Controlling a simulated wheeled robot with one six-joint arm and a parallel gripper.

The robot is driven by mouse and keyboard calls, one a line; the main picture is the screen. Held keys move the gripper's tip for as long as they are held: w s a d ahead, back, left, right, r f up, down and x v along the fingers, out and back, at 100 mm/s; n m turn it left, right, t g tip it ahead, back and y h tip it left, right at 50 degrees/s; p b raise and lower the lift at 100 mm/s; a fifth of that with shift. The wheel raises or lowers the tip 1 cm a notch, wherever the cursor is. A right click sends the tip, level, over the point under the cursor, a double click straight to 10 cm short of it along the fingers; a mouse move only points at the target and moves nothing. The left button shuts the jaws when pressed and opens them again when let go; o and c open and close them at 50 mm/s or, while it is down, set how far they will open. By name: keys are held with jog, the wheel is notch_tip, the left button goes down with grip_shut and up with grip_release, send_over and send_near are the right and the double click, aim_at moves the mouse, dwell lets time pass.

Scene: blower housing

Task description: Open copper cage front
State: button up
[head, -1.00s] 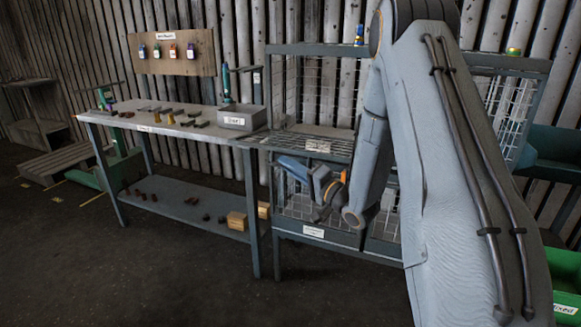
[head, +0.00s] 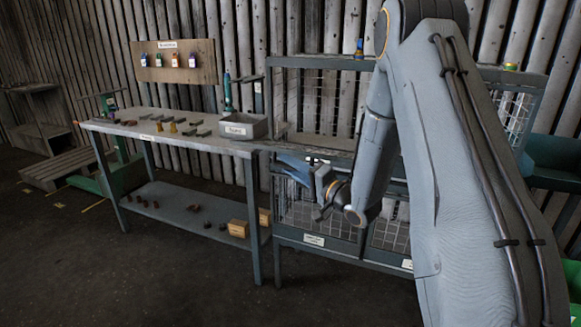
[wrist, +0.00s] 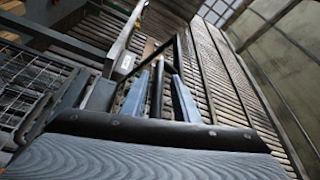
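A grey-framed wire mesh cage rack (head: 322,63) stands right of the workbench in the head view. Its lower mesh front (head: 310,212) carries a white label (head: 314,240) too small to read, so I cannot tell which cage is copper. My gripper (head: 320,200) is in front of the rack at about mid height, partly behind my arm. In the wrist view my gripper's two blue fingers (wrist: 160,92) stand apart. A dark bar (wrist: 157,88) shows between them, without clear contact. A labelled frame rail (wrist: 126,62) lies just left of the fingers.
The workbench (head: 180,140) with small parts and a grey bin (head: 243,126) stands close left of the rack. A blue item (head: 359,48) sits on top of the rack. The dark floor (head: 160,275) in front is clear. My arm hides much of the rack's right part.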

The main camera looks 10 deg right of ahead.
jog(key=b+v, duration=0.1)
jog(key=v, duration=0.6)
jog(key=shift+s+d, duration=0.2)
jog(key=shift+s, duration=0.15)
jog(key=p+v, duration=0.2)
jog(key=v, duration=0.7)
dwell(0.9)
jog(key=shift+p, duration=0.35)
dwell(0.4)
